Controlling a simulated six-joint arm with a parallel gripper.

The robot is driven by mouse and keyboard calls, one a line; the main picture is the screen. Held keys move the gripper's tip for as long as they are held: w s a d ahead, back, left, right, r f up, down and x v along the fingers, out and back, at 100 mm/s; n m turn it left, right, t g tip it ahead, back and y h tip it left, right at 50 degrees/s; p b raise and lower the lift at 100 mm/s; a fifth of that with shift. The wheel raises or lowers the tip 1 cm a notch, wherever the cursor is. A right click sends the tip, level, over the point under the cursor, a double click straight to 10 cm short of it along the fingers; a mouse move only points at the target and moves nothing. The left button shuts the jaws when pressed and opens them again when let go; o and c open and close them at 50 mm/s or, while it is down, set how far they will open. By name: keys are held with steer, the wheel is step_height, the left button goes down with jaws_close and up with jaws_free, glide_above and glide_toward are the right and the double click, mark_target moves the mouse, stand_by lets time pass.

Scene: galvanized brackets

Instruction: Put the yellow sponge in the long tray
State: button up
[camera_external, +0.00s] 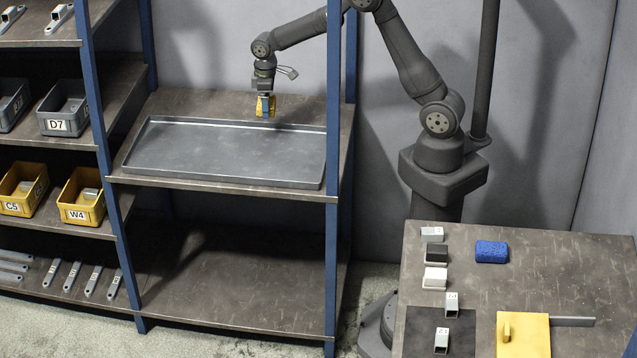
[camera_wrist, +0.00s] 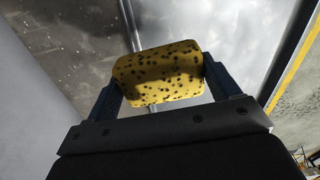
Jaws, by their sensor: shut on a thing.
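The yellow sponge (camera_wrist: 158,74), speckled with dark pores, is between the two blue fingers of my gripper (camera_wrist: 162,80) in the wrist view. My gripper is shut on it. In the external view, my gripper (camera_external: 265,106) points down with the yellow sponge (camera_external: 260,106) in it, above the back edge of the long tray. The long tray (camera_external: 135,150) is a shallow grey metal tray on the middle shelf. Its floor looks empty. The sponge appears held above the shelf; its exact height over the tray's back rim is hard to tell.
A blue shelf post (camera_external: 333,100) stands at the tray's right end, another (camera_external: 97,100) at its left. Bins, including D7 (camera_external: 65,108) and W4 (camera_external: 82,196), fill the left shelves. A table (camera_external: 590,270) at the lower right holds a blue sponge (camera_external: 491,251), blocks and brackets.

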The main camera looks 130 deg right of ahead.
steer(key=s+d+r+m, duration=0.1)
steer(key=d, duration=0.4)
glide_above(234, 142)
step_height(234, 142, down, 7)
steer(key=shift+s+r, duration=0.15)
steer(key=shift+f, duration=2)
steer(key=shift+f, duration=0.1)
steer(key=o, duration=0.9)
steer(key=shift+f, duration=0.1)
